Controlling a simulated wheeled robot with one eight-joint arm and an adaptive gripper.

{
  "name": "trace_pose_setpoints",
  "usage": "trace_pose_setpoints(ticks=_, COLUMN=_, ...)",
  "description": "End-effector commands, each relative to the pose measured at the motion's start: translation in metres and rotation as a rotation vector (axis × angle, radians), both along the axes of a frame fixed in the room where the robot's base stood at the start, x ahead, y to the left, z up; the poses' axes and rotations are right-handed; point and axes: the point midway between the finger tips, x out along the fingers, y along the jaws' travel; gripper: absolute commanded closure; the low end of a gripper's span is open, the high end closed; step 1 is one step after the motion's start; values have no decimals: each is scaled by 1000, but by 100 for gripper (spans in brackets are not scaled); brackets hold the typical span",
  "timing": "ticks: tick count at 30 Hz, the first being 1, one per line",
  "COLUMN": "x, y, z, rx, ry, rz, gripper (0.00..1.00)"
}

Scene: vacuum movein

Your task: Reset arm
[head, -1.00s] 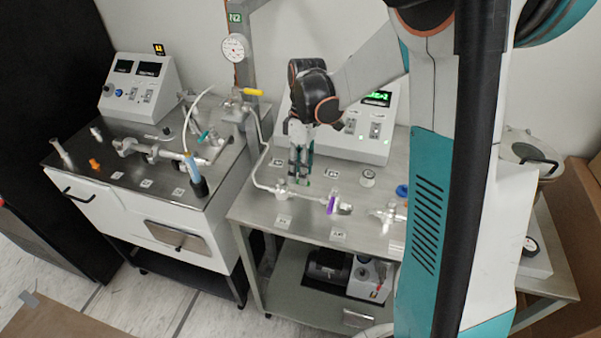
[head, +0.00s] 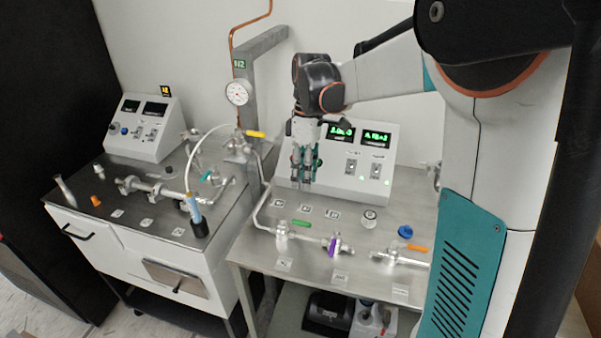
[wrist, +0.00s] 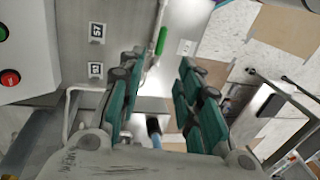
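My gripper (head: 304,172) hangs pointing down above the back left part of the right-hand steel bench (head: 350,285), in front of the control box with green displays. In the wrist view its teal-padded fingers (wrist: 160,100) stand apart with nothing between them. The gripper is open and empty, clear of the glassware. My arm reaches in from the right and covers the right end of the bench.
Glass tubing with a purple clamp (head: 334,247) and green (head: 301,224) and orange (head: 418,249) handles runs along the right bench. The control box (head: 345,162) stands behind. A left bench (head: 130,205) holds more glassware. A grey post with a gauge (head: 237,93) rises between them.

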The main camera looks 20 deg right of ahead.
Motion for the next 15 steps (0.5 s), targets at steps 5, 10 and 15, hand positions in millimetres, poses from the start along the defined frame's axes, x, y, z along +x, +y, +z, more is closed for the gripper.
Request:
trace_pose_setpoints(ticks=5, x=0, y=0, z=0, rx=-1, ry=-1, rz=-1, gripper=68)
trace_pose_setpoints(ticks=10, x=-10, y=5, z=7, rx=-16, ry=-30, rz=-41, gripper=68)
trace_pose_setpoints(ticks=15, x=-37, y=16, z=24, rx=-51, ry=-115, rz=-164, gripper=68)
